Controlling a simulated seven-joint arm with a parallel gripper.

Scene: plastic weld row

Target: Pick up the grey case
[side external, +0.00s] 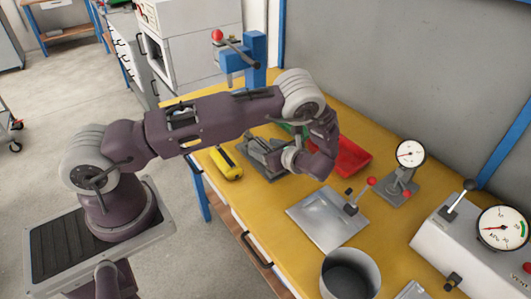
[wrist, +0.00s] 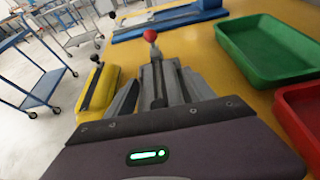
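A grey, blocky item (side external: 262,156) with a dark lever-like part lies on the yellow bench by my gripper. In the wrist view the grey item (wrist: 176,84) is straight ahead, with a dark bar and a red ball along its middle. I cannot tell whether it is the grey case; nothing else is plainly a grey case. My gripper (side external: 285,158) is low over the bench, at the grey item's right end. In the wrist view its purple housing with a green light covers the near end of the item.
A yellow item (side external: 227,163) lies close on the left. A green tray (wrist: 268,45) and a red tray (side external: 352,158) stand on the other side. A blue press (side external: 243,58) is at the back. A metal plate (side external: 326,216), gauge (side external: 409,154) and grey bucket (side external: 349,281) stand nearer.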

